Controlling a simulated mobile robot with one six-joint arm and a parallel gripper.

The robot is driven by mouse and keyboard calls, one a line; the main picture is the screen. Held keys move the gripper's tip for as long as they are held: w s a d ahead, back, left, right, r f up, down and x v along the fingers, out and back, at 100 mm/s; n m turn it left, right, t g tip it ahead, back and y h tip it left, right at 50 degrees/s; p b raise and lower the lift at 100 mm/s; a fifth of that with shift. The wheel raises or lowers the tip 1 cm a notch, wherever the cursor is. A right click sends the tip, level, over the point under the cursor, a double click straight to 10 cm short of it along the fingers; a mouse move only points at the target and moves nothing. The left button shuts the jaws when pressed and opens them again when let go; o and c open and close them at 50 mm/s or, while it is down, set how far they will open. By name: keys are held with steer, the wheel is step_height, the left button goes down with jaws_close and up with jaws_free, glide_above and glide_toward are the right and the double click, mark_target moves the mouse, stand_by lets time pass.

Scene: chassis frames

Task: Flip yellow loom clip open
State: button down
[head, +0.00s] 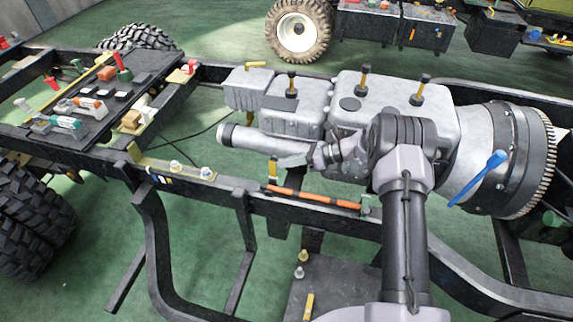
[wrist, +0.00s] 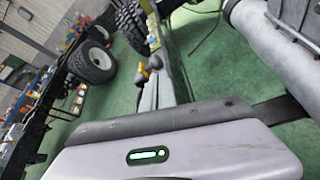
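A small yellow clip (head: 272,168) stands upright on the near chassis rail, by the left end of an orange conduit (head: 315,197). I take it for the loom clip; whether it is open or shut is too small to tell. My gripper (head: 318,157) is above and to the right of it, in front of the grey engine and gearbox block, apparently not touching the clip. No held thing is visible.
The grey gearbox (head: 370,100) stands close behind my arm. A blue-handled tool (head: 478,178) is at the right. A dark tray (head: 100,95) with small parts lies at the left. Another yellow piece (head: 308,307) is on a lower plate. Green floor shows between the rails.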

steer(key=shift+r, duration=0.1)
steer(key=shift+r+p, duration=0.5)
steer(key=shift+r, duration=0.4)
steer(key=shift+f, duration=0.1)
steer(key=p+v, duration=0.4)
steer(key=v, duration=1.3)
steer(key=shift+d, duration=0.15)
